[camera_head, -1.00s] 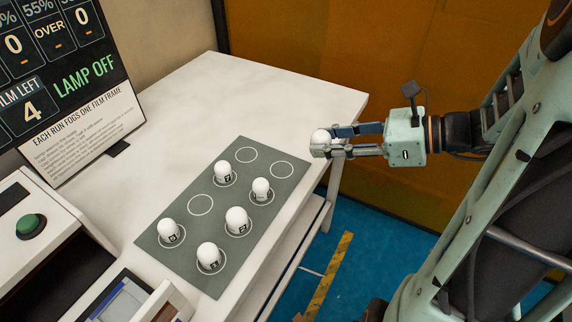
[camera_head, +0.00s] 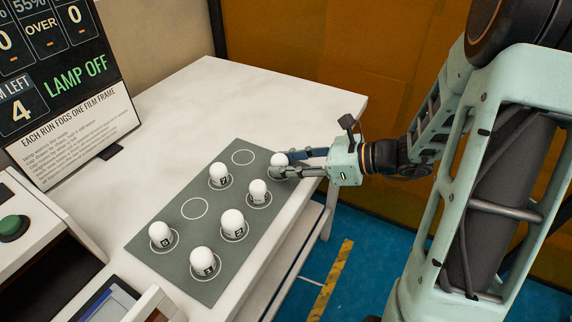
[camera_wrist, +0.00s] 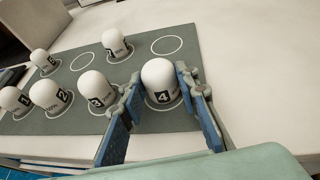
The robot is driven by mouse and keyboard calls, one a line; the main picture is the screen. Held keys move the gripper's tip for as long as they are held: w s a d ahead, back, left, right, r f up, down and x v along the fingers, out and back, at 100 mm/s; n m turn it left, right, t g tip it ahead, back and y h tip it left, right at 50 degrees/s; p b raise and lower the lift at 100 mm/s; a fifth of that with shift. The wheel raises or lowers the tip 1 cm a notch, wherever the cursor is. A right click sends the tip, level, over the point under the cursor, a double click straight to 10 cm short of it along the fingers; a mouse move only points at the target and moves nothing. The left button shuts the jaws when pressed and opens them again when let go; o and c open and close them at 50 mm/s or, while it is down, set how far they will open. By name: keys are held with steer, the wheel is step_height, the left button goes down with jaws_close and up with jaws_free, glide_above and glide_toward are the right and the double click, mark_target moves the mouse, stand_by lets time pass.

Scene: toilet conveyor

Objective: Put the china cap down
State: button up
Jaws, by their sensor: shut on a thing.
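My gripper (camera_head: 280,168) is shut on a white, round-topped china cap (camera_head: 278,160) marked 4, at the mat's far right corner. In the wrist view the cap (camera_wrist: 161,78) stands upright between the blue-padded fingers (camera_wrist: 160,100), over a printed ring. I cannot tell whether its base touches the mat. The grey mat (camera_head: 178,280) bears white rings. Other numbered caps stand on rings: cap 7 (camera_head: 218,173), cap 3 (camera_head: 258,189), cap 2 (camera_head: 233,222), cap 1 (camera_head: 204,259) and one on the left (camera_head: 160,234).
Empty rings show at the mat's far edge (camera_head: 243,157) and left middle (camera_head: 195,208). Cap 3 (camera_wrist: 97,90) stands close beside my left finger in the wrist view. A display board (camera_head: 75,90) and a machine with a green button (camera_head: 13,228) are on the left. The white table (camera_head: 190,100) is clear behind the mat.

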steer(key=shift+r, duration=0.1)
steer(key=o, duration=1.1)
steer(key=shift+o, duration=0.2)
steer(key=shift+r, duration=0.15)
steer(key=p+v, duration=0.2)
steer(key=v, duration=1)
